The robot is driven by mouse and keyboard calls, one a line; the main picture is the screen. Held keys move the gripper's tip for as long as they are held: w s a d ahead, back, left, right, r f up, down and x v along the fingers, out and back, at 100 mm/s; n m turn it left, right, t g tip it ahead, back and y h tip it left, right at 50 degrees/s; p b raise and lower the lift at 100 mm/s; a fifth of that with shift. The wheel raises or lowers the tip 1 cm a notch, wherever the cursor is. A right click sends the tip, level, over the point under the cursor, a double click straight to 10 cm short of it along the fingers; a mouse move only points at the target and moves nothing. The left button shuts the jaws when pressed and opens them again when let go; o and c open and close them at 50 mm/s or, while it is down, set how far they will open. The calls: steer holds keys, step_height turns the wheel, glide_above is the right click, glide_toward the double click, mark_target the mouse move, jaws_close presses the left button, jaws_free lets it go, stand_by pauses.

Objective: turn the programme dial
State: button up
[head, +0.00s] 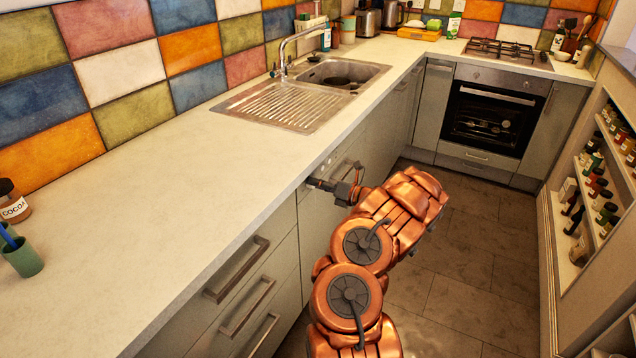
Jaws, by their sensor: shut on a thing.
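The grey-fronted appliance (315,232) sits under the counter, below the sink's draining board, with its control panel along the top. My gripper (320,185) reaches in from the right, its fingertips against this panel near its left end. It is shut on the programme dial, which the fingers cover. The dial's marks and angle cannot be made out at this size. My copper-coloured arm stretches from the bottom of the view up to the panel.
The pale worktop (150,210) runs just above the gripper. Drawers with bar handles (237,270) are at left. An oven (490,120) stands at the back, and a shelf of bottles (600,190) at right. The tiled floor (470,265) between is clear.

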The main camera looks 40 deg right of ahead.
steer(key=shift+d, duration=0.1)
stand_by(0.3)
steer(key=o, duration=1.1)
steer(key=shift+o, duration=0.2)
steer(key=v, duration=1.2)
